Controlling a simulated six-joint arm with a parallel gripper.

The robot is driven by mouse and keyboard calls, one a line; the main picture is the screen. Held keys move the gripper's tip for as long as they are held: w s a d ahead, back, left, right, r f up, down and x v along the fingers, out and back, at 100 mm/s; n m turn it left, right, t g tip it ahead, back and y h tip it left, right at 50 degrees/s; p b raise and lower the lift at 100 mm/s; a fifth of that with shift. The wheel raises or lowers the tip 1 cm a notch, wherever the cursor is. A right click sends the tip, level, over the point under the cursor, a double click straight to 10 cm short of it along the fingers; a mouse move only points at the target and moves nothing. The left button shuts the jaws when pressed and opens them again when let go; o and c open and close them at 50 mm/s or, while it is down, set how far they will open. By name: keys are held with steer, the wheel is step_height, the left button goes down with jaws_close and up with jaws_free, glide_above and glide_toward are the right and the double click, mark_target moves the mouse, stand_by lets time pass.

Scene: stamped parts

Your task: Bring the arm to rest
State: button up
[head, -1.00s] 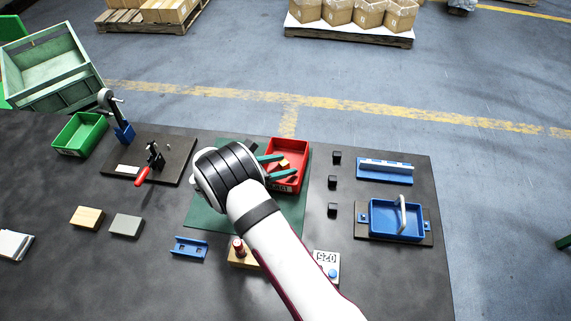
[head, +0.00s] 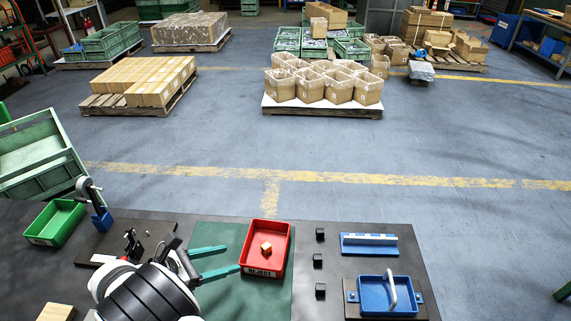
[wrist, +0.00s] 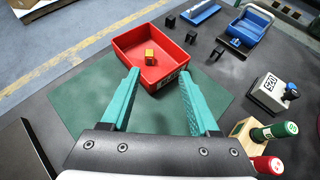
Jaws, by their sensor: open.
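My gripper (head: 221,260) is open, its two teal fingers apart with nothing between them. In the head view it is at the lower left of the red bin, above the green mat (head: 222,233). The wrist view also shows my gripper (wrist: 160,98) with its fingers pointing toward the red bin (wrist: 130,47). The red bin also stands on the mat in the head view (head: 280,240). A small orange block (head: 266,248) lies inside it, apart from the fingers. My wrist hides part of the table's front.
A green bin (head: 55,222) and a dark fixture plate (head: 105,240) are to the left. Black blocks (head: 319,261), a blue rail (head: 369,244) and a blue tray (head: 375,297) are to the right. Stamps (wrist: 270,131) and a grey counter block (wrist: 268,92) show in the wrist view.

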steer(key=s+d+r+m+g+y, duration=0.1)
steer(key=s+d+r+m+g, duration=0.15)
steer(key=d+m, duration=0.35)
steer(key=s+d+r+m+g+y, duration=0.1)
steer(key=s+d+r+m+g, duration=0.2)
steer(key=d, duration=0.4)
steer(key=s+d+r+m+g, duration=0.2)
steer(key=d+r+m+g, duration=0.1)
steer(key=d+r+m, duration=0.3)
steer(key=s+d+m+y, duration=0.4)
steer(key=s+m+y, duration=0.4)
steer(key=s+m, duration=0.8)
steer(key=shift+s+r+m+y, duration=0.2)
steer(key=shift+m+y, duration=0.1)
steer(key=shift+m, duration=0.1)
